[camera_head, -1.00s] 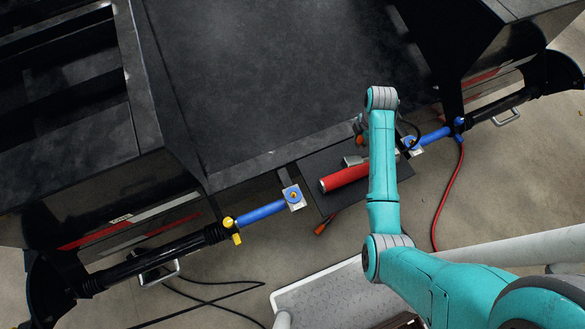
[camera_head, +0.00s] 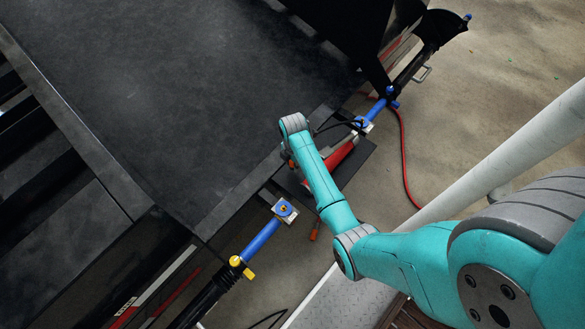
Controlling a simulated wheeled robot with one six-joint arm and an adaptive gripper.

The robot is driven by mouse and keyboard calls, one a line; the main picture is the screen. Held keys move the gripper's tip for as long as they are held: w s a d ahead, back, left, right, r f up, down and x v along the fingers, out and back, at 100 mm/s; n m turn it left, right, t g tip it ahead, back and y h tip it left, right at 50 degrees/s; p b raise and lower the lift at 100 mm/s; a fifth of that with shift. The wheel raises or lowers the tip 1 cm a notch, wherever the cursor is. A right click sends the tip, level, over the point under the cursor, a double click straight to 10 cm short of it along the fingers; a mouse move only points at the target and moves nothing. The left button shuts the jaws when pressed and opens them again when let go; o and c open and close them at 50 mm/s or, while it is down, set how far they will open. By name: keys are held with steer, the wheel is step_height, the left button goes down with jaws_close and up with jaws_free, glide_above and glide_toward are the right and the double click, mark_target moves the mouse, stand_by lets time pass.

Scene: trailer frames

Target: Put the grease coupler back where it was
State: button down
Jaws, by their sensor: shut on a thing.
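My gripper (camera_head: 290,163) is mostly hidden under my wrist, beside the edge of the dark trailer deck; only a sliver shows. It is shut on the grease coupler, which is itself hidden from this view. A black hose (camera_head: 332,125) curves out from behind my wrist toward the right. The red grease gun (camera_head: 340,155) lies on a dark shelf (camera_head: 357,164) at the trailer's end, partly covered by my forearm.
Two blue rods, one at lower left (camera_head: 262,238) and one at upper right (camera_head: 377,109), run along the trailer's end. A red hose (camera_head: 405,165) hangs to the floor. A pale rail (camera_head: 510,155) crosses at right. Open floor (camera_head: 510,60) lies at upper right.

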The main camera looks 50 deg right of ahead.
steer(key=shift+f, duration=1.9)
steer(key=shift+d+f, duration=0.1)
steer(key=c, duration=0.8)
jaws_free()
step_height(320, 180, up, 12)
steer(key=shift+r, duration=0.15)
